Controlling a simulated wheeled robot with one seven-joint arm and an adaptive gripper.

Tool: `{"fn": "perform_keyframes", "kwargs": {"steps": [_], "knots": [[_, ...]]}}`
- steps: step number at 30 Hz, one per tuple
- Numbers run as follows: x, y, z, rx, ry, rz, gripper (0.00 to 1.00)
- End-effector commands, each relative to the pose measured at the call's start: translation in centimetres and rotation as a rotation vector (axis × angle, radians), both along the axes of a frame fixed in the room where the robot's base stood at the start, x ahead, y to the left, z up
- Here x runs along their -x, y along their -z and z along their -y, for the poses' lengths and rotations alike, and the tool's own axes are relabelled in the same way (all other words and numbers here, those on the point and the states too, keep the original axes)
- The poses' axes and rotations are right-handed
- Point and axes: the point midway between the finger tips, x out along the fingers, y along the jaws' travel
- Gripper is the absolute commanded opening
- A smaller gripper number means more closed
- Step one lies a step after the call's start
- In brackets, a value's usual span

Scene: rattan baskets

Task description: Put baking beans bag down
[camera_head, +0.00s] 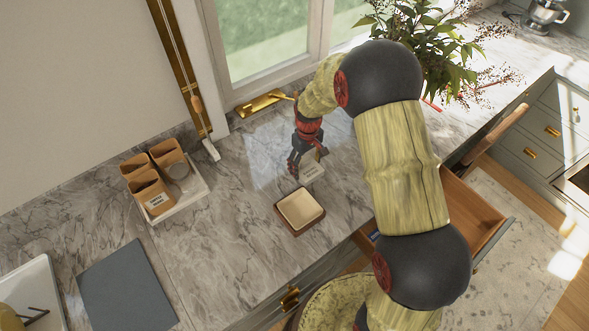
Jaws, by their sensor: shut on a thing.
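My gripper (303,162) reaches down over the marble counter beside the window. It is shut on a small pale bag with a label, which I take for the baking beans bag (313,173). The gripper's fingers hide part of the bag. The bag is just behind a small square wooden dish (288,226) with a cream inside. I cannot tell whether the bag touches the counter.
A white tray (187,206) with several brown containers stands on the left. A dark grey board (125,288) and a white tray or sink (38,275) lie at front left. A leafy plant (440,60) stands at the back. A drawer (480,205) is open at right. Bare counter lies around the dish.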

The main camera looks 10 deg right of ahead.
Motion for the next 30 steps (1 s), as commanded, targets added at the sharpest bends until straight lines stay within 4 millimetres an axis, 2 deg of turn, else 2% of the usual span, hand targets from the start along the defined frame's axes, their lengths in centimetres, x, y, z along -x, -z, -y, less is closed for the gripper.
{"fn": "perform_keyframes", "kwargs": {"steps": [6,10,20,27,30], "knots": [[-2.7,3.5,-1.8,0.0,-0.001,-0.001,0.31],[-3.7,4.9,-2.5,0.0,-0.001,0.0,0.31],[-4.5,6.0,-3.0,0.0,-0.001,0.001,0.31],[-4.6,8.8,-3.1,0.0,0.0,0.0,0.31],[-4.7,9.1,-3.1,0.0,0.0,0.003,0.31]]}}
